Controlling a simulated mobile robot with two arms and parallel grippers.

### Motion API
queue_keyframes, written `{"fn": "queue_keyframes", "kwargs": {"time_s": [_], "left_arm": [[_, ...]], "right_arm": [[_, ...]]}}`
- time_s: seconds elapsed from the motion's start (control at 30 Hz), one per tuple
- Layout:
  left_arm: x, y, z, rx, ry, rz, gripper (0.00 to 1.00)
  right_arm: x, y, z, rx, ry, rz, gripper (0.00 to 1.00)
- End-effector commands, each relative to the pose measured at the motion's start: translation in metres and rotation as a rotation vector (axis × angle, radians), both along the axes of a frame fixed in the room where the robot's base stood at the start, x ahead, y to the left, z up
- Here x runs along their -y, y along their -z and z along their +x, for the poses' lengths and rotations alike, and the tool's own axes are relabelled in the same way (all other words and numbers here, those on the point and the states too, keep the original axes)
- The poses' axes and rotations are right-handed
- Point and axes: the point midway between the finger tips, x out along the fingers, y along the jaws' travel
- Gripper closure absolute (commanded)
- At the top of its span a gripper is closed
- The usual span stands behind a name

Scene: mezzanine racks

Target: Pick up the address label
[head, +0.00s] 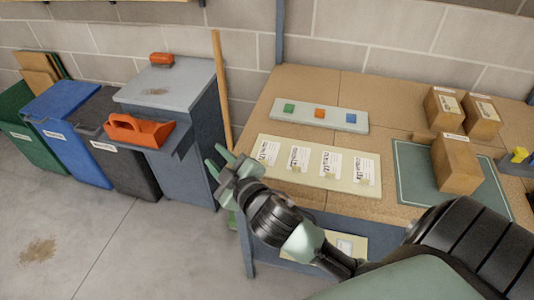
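Several white address labels with dark print lie in a row on a cream backing sheet (282,176) on the workbench. They are a leftmost label (267,151), a second label (299,158), a third label (331,163) and a rightmost label (363,170). The print is too small to read. My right gripper (218,159) is left of the sheet, past the bench's left edge. Its green fingers are spread with nothing visible between them. My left gripper is not in view.
A pale strip with green, orange and blue squares (319,113) lies behind the sheet. A carton (457,164) stands on a green mat (413,185), with more cartons (443,108) behind. Left are a grey cabinet (175,85), an orange tray (138,130) and bins (66,113).

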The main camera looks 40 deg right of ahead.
Motion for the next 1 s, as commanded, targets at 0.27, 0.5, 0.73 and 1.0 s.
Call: {"fn": "queue_keyframes", "kwargs": {"time_s": [0.27, 0.5, 0.73, 1.0], "left_arm": [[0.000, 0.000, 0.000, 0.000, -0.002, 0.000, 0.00], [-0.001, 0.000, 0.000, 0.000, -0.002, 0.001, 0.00], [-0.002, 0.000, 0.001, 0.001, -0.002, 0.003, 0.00], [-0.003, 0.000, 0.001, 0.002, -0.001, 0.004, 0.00]], "right_arm": [[-0.090, -0.127, 0.033, 0.599, -0.368, -0.416, 0.71], [-0.184, -0.129, -0.004, 1.043, -0.910, -0.995, 0.71], [-0.147, -0.027, -0.008, 1.053, -1.542, -1.594, 0.71], [0.049, 0.025, 0.017, 0.420, -2.203, -2.015, 0.71]]}}
